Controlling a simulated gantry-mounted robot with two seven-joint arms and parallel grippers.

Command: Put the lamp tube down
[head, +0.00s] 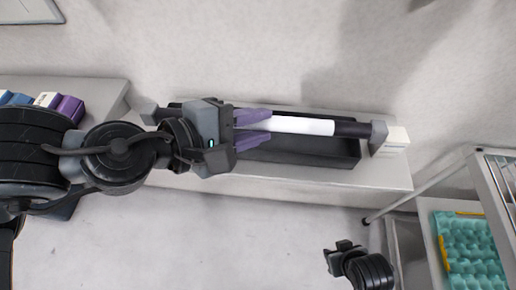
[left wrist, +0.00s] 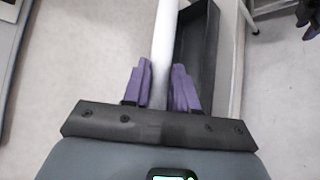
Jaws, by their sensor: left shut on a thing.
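In the left wrist view the tube (left wrist: 165,35) runs between the fingers (left wrist: 162,75), next to the black tray. My left gripper hides the tube's left part. My right gripper (head: 343,246) is low, away from the tube; its jaws are unclear.
A second grey block (head: 149,113) stands at the shelf's left. A small white box (head: 396,139) stands at the right end. Purple and blue boxes (head: 69,108) lie far left. A metal rack (head: 490,175) and teal egg trays (head: 470,245) are at right.

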